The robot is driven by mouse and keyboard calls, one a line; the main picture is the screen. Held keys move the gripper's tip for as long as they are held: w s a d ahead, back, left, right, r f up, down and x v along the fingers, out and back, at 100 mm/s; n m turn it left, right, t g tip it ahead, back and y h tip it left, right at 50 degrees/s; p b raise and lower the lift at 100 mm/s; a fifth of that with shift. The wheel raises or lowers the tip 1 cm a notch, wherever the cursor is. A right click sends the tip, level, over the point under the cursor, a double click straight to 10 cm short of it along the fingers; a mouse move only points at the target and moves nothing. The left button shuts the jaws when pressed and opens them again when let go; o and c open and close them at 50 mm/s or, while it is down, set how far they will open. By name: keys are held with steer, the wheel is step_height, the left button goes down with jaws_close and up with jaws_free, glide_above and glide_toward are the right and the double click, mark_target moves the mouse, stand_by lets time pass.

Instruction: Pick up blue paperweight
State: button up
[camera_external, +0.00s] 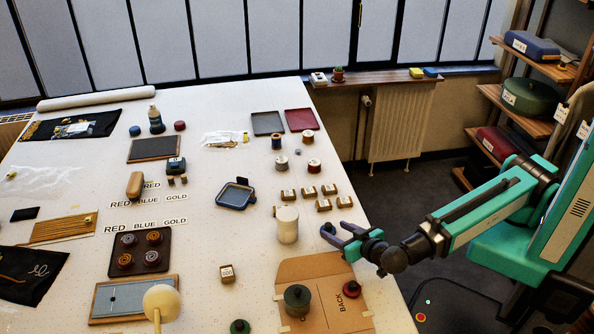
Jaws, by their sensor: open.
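My gripper (337,238) is at the right edge of the table, low over the surface, with its two jaws apart and pointing left. A small dark-blue round piece (328,229), which looks like the blue paperweight, is right at the jaw tips. It is partly hidden by the jaws, and I cannot tell whether they touch it. A similar red piece (351,281) sits on the brown card below my gripper, and a green one (240,327) is at the bottom edge. Another small blue round item (135,130) stands far off at the upper left.
A white cylinder (287,224) stands left of my gripper. Several small tan boxes (323,204) lie just behind it. The brown card (322,303) bears a dark green pot (297,299). A cream knob-topped stand (161,303) rises at the front. Table between holds some bare patches.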

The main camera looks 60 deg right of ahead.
mark_target(330, 228)
steer(key=shift+w+d, duration=0.1)
stand_by(0.3)
steer(key=shift+p+x, duration=1.1)
steer(key=shift+x, duration=0.1)
steer(key=shift+p+x, duration=0.55)
steer(key=shift+x, duration=0.7)
steer(key=shift+c, duration=0.2)
steer(key=c, duration=1.1)
